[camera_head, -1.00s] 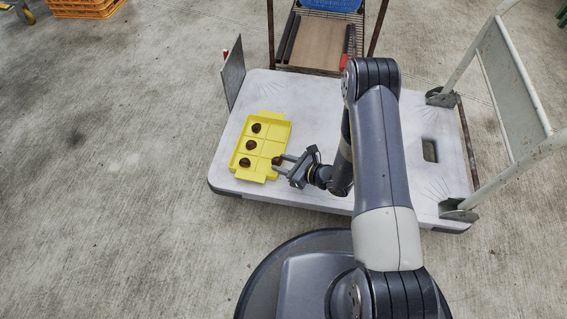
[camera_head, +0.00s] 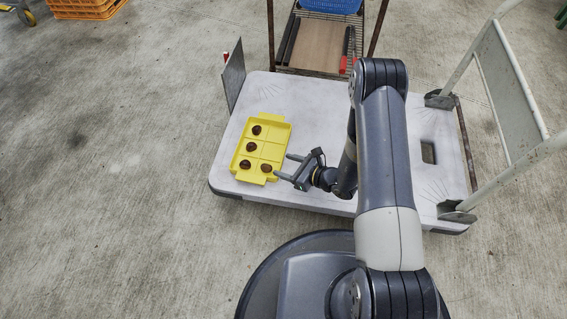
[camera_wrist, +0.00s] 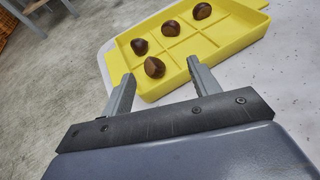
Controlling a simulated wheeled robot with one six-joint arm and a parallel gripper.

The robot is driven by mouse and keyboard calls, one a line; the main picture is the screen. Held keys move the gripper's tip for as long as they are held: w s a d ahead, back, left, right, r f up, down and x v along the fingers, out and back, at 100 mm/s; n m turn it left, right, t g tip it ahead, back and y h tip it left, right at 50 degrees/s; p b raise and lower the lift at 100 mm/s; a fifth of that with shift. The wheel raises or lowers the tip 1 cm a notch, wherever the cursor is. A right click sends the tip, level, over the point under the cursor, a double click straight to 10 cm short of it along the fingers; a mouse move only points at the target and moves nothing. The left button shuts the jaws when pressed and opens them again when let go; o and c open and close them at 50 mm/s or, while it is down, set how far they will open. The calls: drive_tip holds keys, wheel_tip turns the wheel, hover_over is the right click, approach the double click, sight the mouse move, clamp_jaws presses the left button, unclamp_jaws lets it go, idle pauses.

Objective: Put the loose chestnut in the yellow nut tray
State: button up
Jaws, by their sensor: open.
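The yellow nut tray (camera_head: 286,133) lies flat on the white cart deck and has two columns of compartments. Dark brown chestnuts fill its left column in the head view. Another chestnut (camera_head: 266,168) sits in the near right compartment; it also shows in the wrist view (camera_wrist: 154,67) inside the tray (camera_wrist: 235,42). The other two right-column compartments are empty. My gripper (camera_head: 285,166) is open and empty, just right of the tray's near end. In the wrist view its two fingers (camera_wrist: 160,72) are spread apart, pointing toward that chestnut without touching it. No chestnut shows outside the tray.
The white cart deck (camera_head: 240,115) is clear around the tray. A grey upright panel (camera_head: 234,73) stands at its left edge, and a pale cart handle frame (camera_head: 512,85) at right. A wire rack with a brown board (camera_head: 320,42) stands behind.

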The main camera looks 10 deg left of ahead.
drive_tip(key=p+v, duration=0.2)
drive_tip(key=v, duration=0.8)
drive_tip(key=shift+d+p, duration=0.15)
drive_tip(key=shift+p, duration=0.15)
